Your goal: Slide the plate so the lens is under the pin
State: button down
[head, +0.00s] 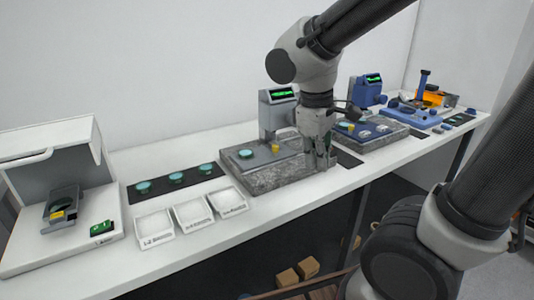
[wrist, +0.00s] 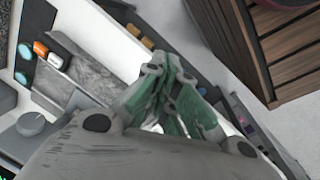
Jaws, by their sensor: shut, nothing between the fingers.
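A grey plate (head: 262,161) lies on a speckled granite base (head: 280,177) in the middle of the bench in the head view. A teal lens (head: 246,154) sits at the plate's left part. A grey gauge stand (head: 273,118) with a lit green display rises behind the plate. I cannot make out its pin. A small yellow piece (head: 275,148) shows by the stand. My gripper (head: 322,166) points down at the right end of the granite base, apart from the lens. In the wrist view its green-padded fingers (wrist: 172,112) are together and empty.
A similar blue gauge stand (head: 368,90) on another granite base stands to the right. Left are three white trays (head: 191,215), a dark strip (head: 195,187) with three teal lenses, and a white open-fronted box (head: 52,170). The bench front edge is close to my gripper.

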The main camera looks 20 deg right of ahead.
jog(key=w+a+f+n+t+h, duration=0.3)
jog(key=w+a+f+n+h, duration=0.1)
jog(key=w+a+n, duration=0.75)
jog(key=n+t, duration=0.2)
jog(key=n, duration=0.5)
send_near(273, 158)
jog(key=f, duration=0.1)
jog(key=a+f, duration=0.1)
jog(key=f, duration=0.1)
jog(key=shift+s+a+h, duration=0.15)
jog(key=shift+s+h, duration=0.25)
jog(key=shift+w+d+f, duration=0.25)
jog(key=shift+w+d, duration=0.35)
jog(key=shift+w+d+f, duration=0.2)
jog(key=shift+w+d, duration=0.4)
jog(key=shift+d, duration=0.05)
jog(key=shift+w+d, duration=0.35)
jog(key=shift+w, duration=0.1)
